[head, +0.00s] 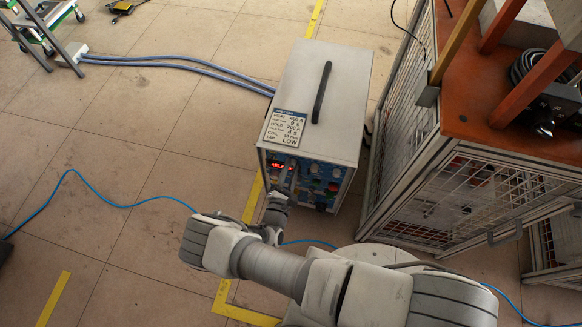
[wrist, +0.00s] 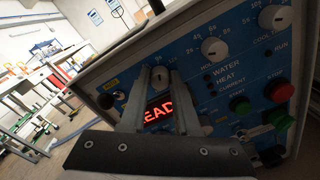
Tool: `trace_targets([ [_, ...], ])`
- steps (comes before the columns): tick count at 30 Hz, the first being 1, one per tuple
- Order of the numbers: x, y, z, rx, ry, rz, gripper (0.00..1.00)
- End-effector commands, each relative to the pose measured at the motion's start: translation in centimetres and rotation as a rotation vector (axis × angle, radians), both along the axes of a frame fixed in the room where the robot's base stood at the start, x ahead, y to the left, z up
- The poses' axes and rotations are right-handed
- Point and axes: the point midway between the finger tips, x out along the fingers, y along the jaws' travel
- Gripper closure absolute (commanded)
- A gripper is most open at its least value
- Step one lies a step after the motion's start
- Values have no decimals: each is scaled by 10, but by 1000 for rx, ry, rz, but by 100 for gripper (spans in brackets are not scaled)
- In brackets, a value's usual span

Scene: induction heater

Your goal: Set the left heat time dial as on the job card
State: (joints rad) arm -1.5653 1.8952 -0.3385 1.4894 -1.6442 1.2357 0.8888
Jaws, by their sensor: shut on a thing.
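The induction heater (head: 345,80) is a pale box with a blue front panel. The job card (head: 287,126) lies on its top near the front edge; I make out HEAT 400 A with what looks like 5 s, HOLD 200 A with 4 s, and LOW. In the wrist view my gripper (wrist: 161,72) is at the panel with a finger on each side of the left heat time dial (wrist: 158,73). It is shut on this pale knob. The fingers cover much of its scale, and I cannot read its setting. My gripper (head: 287,182) also reaches the panel's left side in the head view.
A red lit display (wrist: 159,111) shows between the fingers. The hold dial (wrist: 214,50) and cool dial (wrist: 275,17) are to the right, above green (wrist: 238,106) and red (wrist: 279,92) buttons. A caged orange-topped bench (head: 465,110) stands right of the heater. Blue cables cross the floor.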

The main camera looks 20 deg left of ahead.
Motion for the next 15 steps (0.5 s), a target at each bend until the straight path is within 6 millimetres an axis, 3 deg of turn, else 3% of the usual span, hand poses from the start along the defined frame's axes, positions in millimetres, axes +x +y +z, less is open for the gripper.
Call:
trace_targets([
  [6,0,0,0,0,1,1,100],
  [7,0,0,0,0,1,1,68],
  [12,0,0,0,-1,1,1,40],
  [15,0,0,0,-1,1,1,40],
])
